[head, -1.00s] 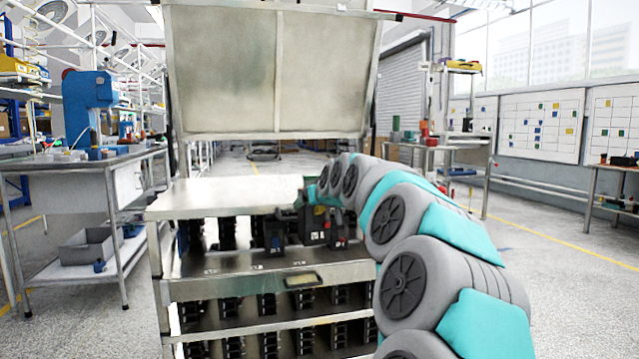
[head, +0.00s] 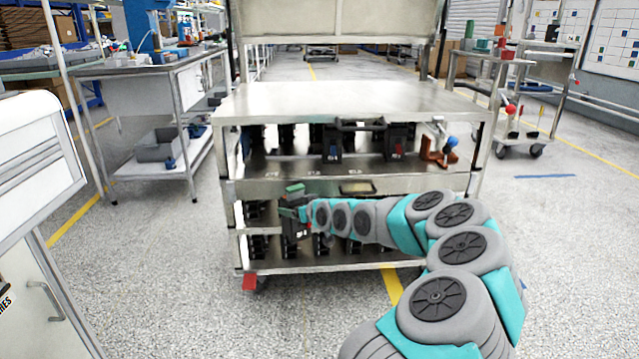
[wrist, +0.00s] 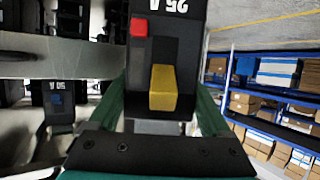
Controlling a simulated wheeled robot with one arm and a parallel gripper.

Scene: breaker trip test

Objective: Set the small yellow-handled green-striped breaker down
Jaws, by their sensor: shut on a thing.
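The breaker (wrist: 163,45) in the wrist view is black, with a yellow handle (wrist: 162,88), a red button and an upside-down "25 A" label. My gripper (wrist: 160,110) is shut on it, one green finger on each side. No green stripe shows. In the head view my gripper (head: 291,208) is low at the front left of the metal cart (head: 340,97), in front of its lower shelves. The held breaker is small and dark there, and I cannot tell whether it touches a shelf.
Two larger breakers, one with a blue part (head: 334,148) and one with a red part (head: 397,146), stand on the cart's upper shelf. An orange-brown fixture with a blue ball (head: 451,143) is at its right. Several dark breakers fill the lower shelves. A white cabinet (head: 35,160) stands at left.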

